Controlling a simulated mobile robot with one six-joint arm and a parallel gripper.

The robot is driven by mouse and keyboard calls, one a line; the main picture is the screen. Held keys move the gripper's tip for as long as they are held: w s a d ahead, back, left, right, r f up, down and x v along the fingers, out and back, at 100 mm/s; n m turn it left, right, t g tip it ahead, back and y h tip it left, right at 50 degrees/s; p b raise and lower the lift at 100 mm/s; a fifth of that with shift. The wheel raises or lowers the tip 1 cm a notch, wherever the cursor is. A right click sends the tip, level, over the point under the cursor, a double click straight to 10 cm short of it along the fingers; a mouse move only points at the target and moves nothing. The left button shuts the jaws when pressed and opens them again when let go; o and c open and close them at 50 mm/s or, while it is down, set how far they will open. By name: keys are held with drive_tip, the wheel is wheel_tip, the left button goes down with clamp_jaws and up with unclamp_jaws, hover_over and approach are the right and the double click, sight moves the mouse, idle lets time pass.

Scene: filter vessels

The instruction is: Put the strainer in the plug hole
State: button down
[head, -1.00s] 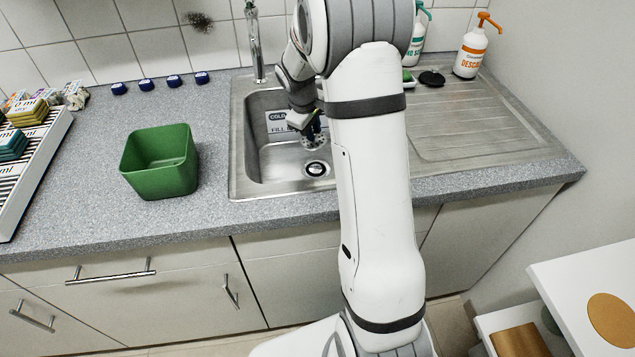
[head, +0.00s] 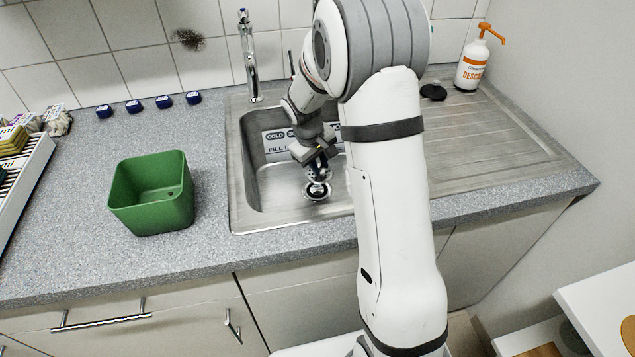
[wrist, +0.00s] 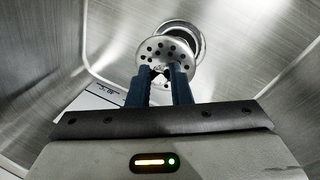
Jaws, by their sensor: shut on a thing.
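The strainer (wrist: 166,52) is a round metal disc with dark holes. My gripper (wrist: 160,78) is shut on it with two blue fingers. The strainer (head: 318,174) hangs inside the sink basin, over the near side of its floor. The plug hole (head: 317,190) is a dark round opening with a metal rim, just below the strainer in the head view. In the wrist view the plug hole (wrist: 190,33) lies behind the strainer and is partly covered by it. I cannot tell whether the strainer touches the rim. My gripper also shows in the head view (head: 319,165).
The metal sink (head: 237,190) has raised walls around my gripper. A tap (head: 249,60) stands behind it. A green tub (head: 150,210) is on the counter to the left.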

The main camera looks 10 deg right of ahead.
sight(315, 176)
drive_tip(key=f, duration=0.2)
drive_tip(key=shift+a+f, duration=0.3)
drive_tip(key=shift+f, duration=1.75)
drive_tip(key=shift+f+b, duration=0.15)
drive_tip(key=shift+b, duration=0.25)
drive_tip(key=c, duration=1.3)
unclamp_jaws()
